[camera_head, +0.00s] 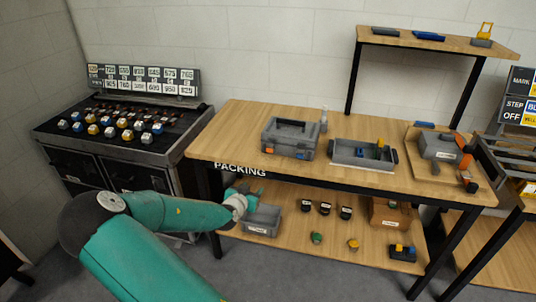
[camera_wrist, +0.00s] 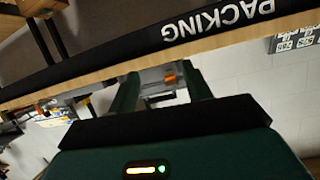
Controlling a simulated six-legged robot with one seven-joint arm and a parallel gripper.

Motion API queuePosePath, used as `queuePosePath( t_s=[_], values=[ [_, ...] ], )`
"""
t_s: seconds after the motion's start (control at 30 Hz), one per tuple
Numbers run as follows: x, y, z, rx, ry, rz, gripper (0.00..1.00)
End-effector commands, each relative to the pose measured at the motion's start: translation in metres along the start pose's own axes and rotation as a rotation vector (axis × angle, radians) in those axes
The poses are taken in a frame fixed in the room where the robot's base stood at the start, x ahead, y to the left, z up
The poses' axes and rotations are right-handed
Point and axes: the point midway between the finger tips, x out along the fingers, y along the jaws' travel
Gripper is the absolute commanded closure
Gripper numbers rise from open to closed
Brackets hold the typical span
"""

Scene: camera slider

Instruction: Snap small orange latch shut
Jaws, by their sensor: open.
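A grey toolbox (camera_head: 290,138) with a top handle stands on the wooden packing table (camera_head: 235,125). A small orange latch (camera_head: 269,150) is on the left part of its front; whether it is open or shut is too small to tell. The latch also shows in the wrist view (camera_wrist: 169,79), beyond and between the fingertips. My gripper (camera_head: 250,192) is in front of the table, below its top edge and apart from the toolbox. In the wrist view my gripper (camera_wrist: 160,75) is open, with nothing between its two fingers.
The dark table edge with PACKING lettering (camera_head: 240,170) runs between my gripper and the toolbox. A grey tray (camera_head: 345,158) stands right of the toolbox. A grey bin (camera_head: 262,220) on the lower shelf is close to my gripper. The tabletop left of the toolbox is clear.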

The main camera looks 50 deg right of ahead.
Motion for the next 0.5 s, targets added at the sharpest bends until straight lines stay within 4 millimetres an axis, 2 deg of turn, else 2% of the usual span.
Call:
queuePosePath(
  t_s=[0.1, 0.23, 0.37, 0.5],
  values=[
    [0.015, 0.006, -0.022, -0.044, 0.168, -0.008, 0.51],
    [0.02, 0.005, -0.042, -0.068, 0.289, -0.03, 0.51],
    [0.022, 0.004, -0.051, -0.077, 0.339, -0.043, 0.51],
    [0.033, 0.003, -0.056, -0.076, 0.343, -0.044, 0.51]
  ],
)
